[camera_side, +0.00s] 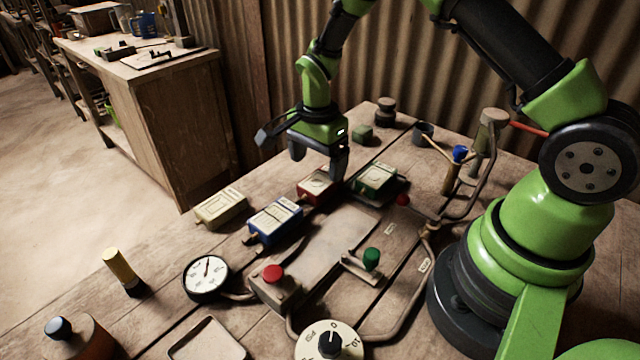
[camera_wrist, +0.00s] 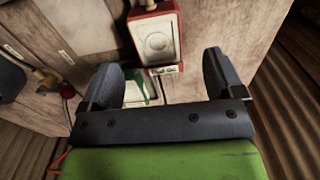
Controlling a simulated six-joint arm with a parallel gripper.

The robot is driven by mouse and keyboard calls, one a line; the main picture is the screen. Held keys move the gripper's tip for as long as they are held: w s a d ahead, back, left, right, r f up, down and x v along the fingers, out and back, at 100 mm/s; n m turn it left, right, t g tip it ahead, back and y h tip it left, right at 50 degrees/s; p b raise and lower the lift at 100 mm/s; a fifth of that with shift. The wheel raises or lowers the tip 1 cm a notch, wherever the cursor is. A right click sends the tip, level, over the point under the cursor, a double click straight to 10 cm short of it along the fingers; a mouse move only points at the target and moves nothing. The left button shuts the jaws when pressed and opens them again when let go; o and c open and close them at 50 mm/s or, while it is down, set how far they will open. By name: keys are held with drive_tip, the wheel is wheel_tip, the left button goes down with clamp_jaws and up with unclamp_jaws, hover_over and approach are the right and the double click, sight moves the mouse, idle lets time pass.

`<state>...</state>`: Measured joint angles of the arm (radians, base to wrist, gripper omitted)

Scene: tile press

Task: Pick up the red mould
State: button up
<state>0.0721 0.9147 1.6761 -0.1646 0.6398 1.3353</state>
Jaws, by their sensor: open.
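The red mould (camera_side: 313,190) lies on the wooden table, between the blue mould (camera_side: 274,221) and the green mould (camera_side: 375,178). It has a pale top face with a round pattern. My gripper (camera_side: 317,167) is open above the red mould and partly hides it in the side view. In the wrist view the red mould (camera_wrist: 155,40) is just beyond the fingertips of my gripper (camera_wrist: 163,72), not between them. A green-edged pale piece (camera_wrist: 145,90) shows between the fingers, partly hidden by the gripper.
A cream mould (camera_side: 221,208) lies left of the blue one. A flat pale plate (camera_side: 335,242), a red button (camera_side: 273,273), a green-knobbed lever (camera_side: 371,259) and a gauge (camera_side: 206,274) are nearer the front.

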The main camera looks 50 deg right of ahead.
sight(320, 179)
drive_tip(key=f, duration=0.5)
drive_tip(key=shift+s+d+f, duration=0.1)
drive_tip(key=shift+d, duration=0.15)
drive_tip(key=shift+c, duration=0.4)
drive_tip(key=c, duration=1.1)
